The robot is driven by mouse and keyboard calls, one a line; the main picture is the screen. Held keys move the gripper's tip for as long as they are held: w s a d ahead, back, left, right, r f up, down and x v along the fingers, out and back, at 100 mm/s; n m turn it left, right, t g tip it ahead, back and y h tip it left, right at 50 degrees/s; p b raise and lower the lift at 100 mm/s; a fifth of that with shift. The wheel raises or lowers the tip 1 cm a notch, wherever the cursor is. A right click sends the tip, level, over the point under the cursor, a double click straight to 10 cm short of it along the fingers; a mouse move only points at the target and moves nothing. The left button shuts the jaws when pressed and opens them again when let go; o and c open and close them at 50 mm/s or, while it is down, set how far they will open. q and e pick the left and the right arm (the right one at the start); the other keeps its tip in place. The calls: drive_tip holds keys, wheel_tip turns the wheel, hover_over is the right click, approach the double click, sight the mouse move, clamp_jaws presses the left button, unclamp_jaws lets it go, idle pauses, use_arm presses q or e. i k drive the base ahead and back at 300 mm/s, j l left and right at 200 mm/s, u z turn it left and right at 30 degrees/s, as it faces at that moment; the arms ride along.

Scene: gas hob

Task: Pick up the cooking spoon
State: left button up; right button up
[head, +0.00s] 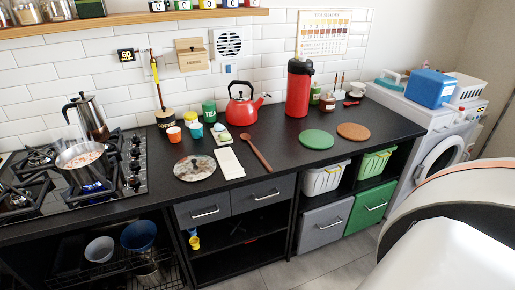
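A brown wooden cooking spoon (257,152) lies flat on the black countertop (290,165) in the head view. Its bowl end points to the back left and its handle runs towards the front edge. It lies just right of a white cloth or paper (229,163) and in front of the red kettle (242,105). Neither gripper shows in this view. A large white rounded shape at the lower right appears to be part of my own body.
A gas hob (110,180) with a pot (80,160) is on the left. Green (316,139) and brown (353,131) round mats lie to the right. The counter beside the spoon's right side is clear.

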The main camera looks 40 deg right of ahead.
sight(246, 136)
drive_tip(key=l+u, duration=0.2)
drive_tip(key=l, duration=0.75)
drive_tip(key=l+u, duration=0.15)
drive_tip(key=l, duration=0.8)
drive_tip(key=k, duration=0.05)
